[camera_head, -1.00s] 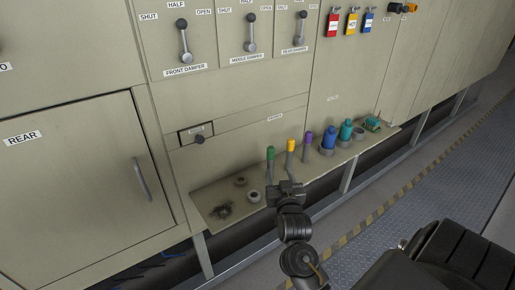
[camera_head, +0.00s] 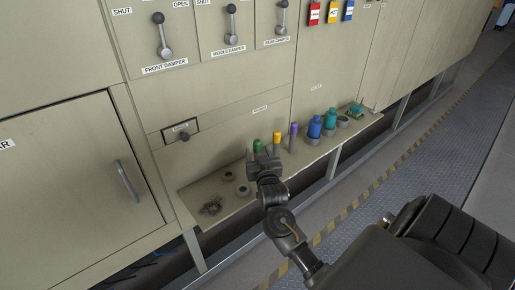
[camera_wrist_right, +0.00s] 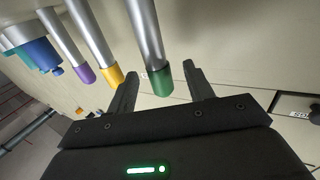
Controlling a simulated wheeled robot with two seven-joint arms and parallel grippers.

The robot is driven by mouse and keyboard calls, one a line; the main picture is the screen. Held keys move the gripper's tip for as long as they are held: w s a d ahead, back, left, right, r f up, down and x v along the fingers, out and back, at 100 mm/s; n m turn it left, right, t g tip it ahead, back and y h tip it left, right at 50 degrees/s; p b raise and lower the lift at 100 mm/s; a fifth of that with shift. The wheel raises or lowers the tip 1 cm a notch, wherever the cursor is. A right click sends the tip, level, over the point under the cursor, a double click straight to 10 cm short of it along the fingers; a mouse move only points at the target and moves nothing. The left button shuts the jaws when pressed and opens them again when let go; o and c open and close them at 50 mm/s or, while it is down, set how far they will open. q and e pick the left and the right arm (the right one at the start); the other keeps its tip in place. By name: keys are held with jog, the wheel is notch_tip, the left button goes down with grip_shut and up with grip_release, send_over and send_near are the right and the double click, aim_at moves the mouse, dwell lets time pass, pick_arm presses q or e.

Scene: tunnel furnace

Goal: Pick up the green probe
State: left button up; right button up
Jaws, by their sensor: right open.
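The green probe (camera_head: 257,146) stands upright on the shelf, leftmost of three probes; its lower part is hidden behind my right gripper (camera_head: 263,160). In the right wrist view the probe is a grey metal rod with a green end (camera_wrist_right: 161,82). That green end lies between the two open fingers of my right gripper (camera_wrist_right: 162,92), with a gap on each side. The yellow probe (camera_wrist_right: 112,75) is close beside the left finger in that view. My left gripper is not in view.
The purple probe (camera_head: 293,130) stands to the right, then blue (camera_head: 314,128) and teal (camera_head: 330,119) bottles. Empty round holders (camera_head: 243,190) sit at the left on the shelf (camera_head: 199,193). The cabinet panel rises directly behind.

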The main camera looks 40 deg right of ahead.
jog(key=x, duration=0.2)
jog(key=p+x, duration=0.1)
jog(key=x, duration=0.1)
jog(key=shift+r, duration=0.2)
jog(key=shift+w+d+f, duration=0.1)
jog(key=shift+w+d, duration=0.15)
jog(key=shift+w, duration=0.05)
jog(key=c, duration=1.1)
notch_tip(320, 180, up, 18)
jog(key=b, duration=0.1)
